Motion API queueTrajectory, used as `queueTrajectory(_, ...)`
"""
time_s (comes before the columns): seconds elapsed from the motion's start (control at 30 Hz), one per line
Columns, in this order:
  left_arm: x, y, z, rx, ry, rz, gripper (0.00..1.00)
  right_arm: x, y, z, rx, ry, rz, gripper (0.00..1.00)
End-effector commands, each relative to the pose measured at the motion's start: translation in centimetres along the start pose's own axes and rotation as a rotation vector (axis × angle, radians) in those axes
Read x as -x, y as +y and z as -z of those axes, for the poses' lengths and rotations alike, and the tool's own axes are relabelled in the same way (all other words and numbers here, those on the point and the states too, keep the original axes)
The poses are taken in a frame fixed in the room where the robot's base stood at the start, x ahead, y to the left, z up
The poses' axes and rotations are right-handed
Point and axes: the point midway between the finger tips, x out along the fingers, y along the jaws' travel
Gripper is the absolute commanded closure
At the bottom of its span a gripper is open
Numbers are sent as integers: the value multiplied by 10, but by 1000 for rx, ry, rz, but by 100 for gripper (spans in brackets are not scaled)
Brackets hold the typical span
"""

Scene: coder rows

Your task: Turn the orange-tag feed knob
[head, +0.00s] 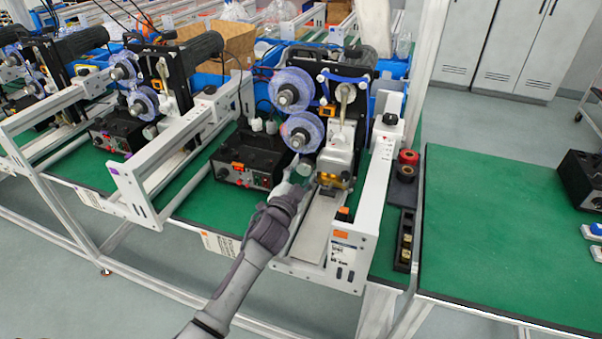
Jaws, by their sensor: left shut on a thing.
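The orange-tag coder (341,152) stands on the green bench in the middle of the head view, with an orange tag (341,234) on the front of its white rail frame. Its feed knob (307,170) is a small grey round part low on the coder's left side, partly covered by my fingers. My left gripper (298,178) reaches up from below and is shut on the feed knob. My right gripper is not in view.
A black control box (244,168) with an orange tag stands just left of the gripper. Clear film reels (302,131) hang above it. Similar coders stand further left. The green bench top (490,230) at right is mostly clear.

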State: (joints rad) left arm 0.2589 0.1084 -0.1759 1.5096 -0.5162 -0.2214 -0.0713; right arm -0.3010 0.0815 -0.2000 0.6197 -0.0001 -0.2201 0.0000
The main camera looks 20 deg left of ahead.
Motion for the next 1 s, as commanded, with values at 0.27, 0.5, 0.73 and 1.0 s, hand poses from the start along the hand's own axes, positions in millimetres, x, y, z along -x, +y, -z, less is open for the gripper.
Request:
queueTrajectory(0.27,0,-1,0,-253,0,-1,90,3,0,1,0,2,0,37)
queueTrajectory(0.5,0,-1,0,-419,0,-2,90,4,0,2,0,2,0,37)
queueTrajectory(0.73,0,-1,0,-514,-1,-2,90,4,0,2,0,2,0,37)
queueTrajectory(1.0,0,-1,0,-552,-2,-2,90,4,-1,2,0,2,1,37)
